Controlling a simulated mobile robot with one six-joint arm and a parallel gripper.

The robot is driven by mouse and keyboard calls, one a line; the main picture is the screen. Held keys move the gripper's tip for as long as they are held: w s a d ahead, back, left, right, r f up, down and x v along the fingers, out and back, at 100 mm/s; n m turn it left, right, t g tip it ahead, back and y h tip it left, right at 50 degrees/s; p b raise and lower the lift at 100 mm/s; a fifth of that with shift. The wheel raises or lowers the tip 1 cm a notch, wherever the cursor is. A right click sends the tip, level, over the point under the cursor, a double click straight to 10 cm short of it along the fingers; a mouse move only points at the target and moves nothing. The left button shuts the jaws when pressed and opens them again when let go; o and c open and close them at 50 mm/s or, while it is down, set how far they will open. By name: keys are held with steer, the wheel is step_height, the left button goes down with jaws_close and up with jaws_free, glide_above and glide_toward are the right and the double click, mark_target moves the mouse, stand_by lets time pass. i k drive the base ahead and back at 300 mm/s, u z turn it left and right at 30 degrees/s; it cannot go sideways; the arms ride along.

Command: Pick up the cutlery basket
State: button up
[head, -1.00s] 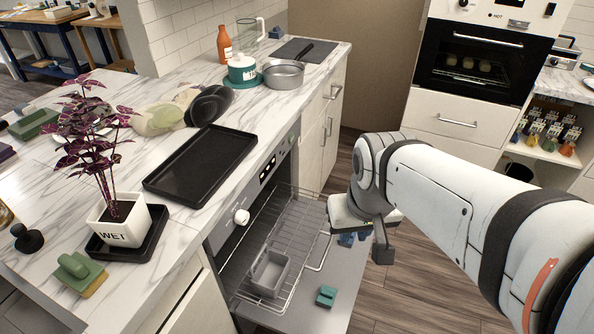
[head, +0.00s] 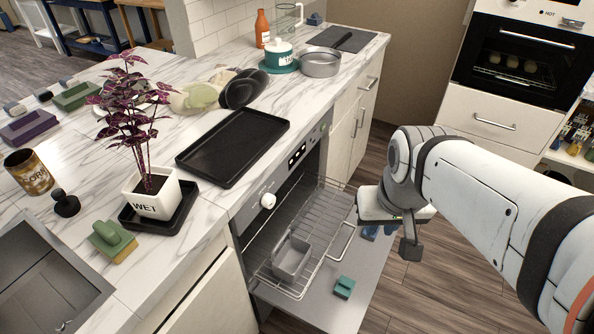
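The cutlery basket is the small grey open-topped bin (head: 291,259) on the wire rack (head: 318,240) of the pulled-open appliance under the counter. It stands upright and looks empty. My gripper (head: 398,236) hangs to the right of the basket, past the rack, apart from it and higher up. One dark finger shows pointing down. The other finger is not clearly visible, so its opening cannot be told. Nothing is seen held in it.
A teal block-like item (head: 344,287) lies on the open door (head: 325,308), and a blue item sits partly behind my gripper. The counter holds a black tray (head: 233,147), a potted plant (head: 153,195) and a green sponge-like tool (head: 112,241). Wooden floor is clear at right.

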mark_target(288, 265)
steer(key=u, duration=1.45)
steer(key=k, duration=0.8)
steer(key=z, duration=0.6)
steer(key=i, duration=1)
steer(key=z, duration=0.05)
